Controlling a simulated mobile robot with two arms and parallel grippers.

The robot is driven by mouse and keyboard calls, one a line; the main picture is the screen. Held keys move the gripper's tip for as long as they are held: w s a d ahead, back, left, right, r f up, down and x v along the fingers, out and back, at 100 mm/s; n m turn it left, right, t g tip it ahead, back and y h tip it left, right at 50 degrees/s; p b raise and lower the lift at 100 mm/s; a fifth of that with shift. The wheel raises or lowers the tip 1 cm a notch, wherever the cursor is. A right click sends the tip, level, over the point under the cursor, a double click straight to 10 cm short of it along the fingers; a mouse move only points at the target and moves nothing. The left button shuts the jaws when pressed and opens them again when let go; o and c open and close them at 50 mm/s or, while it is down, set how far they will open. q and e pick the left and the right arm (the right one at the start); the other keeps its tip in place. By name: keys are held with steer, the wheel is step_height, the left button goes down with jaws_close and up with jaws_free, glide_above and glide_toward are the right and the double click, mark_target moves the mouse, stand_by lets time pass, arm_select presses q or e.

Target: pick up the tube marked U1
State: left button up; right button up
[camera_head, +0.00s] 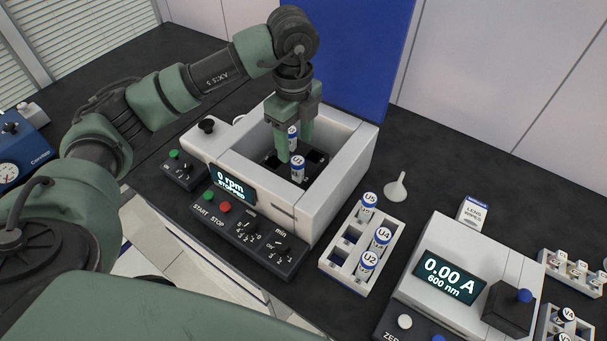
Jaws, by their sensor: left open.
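Two blue-capped tubes stand in the open white centrifuge (337,182). The far tube (292,140) is between the fingers of my left gripper (293,146), which reaches down into the chamber from above, open. The near tube (298,169) stands upright just in front of the fingers, clear of them. Its cap label begins with U, but I cannot read the digit. The far tube's label is too small to read, so I cannot tell which is U1. My right gripper is not in view.
The chamber walls surround my left gripper closely. The centrifuge display (231,184) reads 0 rpm, stopped. A white rack (336,265) holds tubes U5, U4 and U2. A photometer (465,265), a small funnel (396,187) and a wipes box (473,211) stand to the right.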

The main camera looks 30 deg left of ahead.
mark_target(298, 161)
arm_select(q)
steer(key=shift+w+f+b, duration=0.2)
steer(key=shift+w+f, duration=0.05)
steer(key=shift+f, duration=0.25)
steer(key=shift+w+f+b, duration=0.15)
steer(key=shift+w+f, duration=0.05)
steer(key=shift+f, duration=0.25)
steer(key=shift+w+f+p, duration=0.25)
steer(key=shift+f+p, duration=0.1)
steer(key=shift+f, duration=0.55)
steer(key=shift+s+f, duration=0.15)
steer(key=shift+f, duration=0.2)
steer(key=f+p, duration=0.2)
steer(key=f, duration=0.2)
steer(key=shift+s+f, duration=0.2)
steer(key=shift+w+f, duration=0.1)
steer(key=shift+f, duration=0.25)
steer(key=shift+r, duration=0.1)
jaws_close()
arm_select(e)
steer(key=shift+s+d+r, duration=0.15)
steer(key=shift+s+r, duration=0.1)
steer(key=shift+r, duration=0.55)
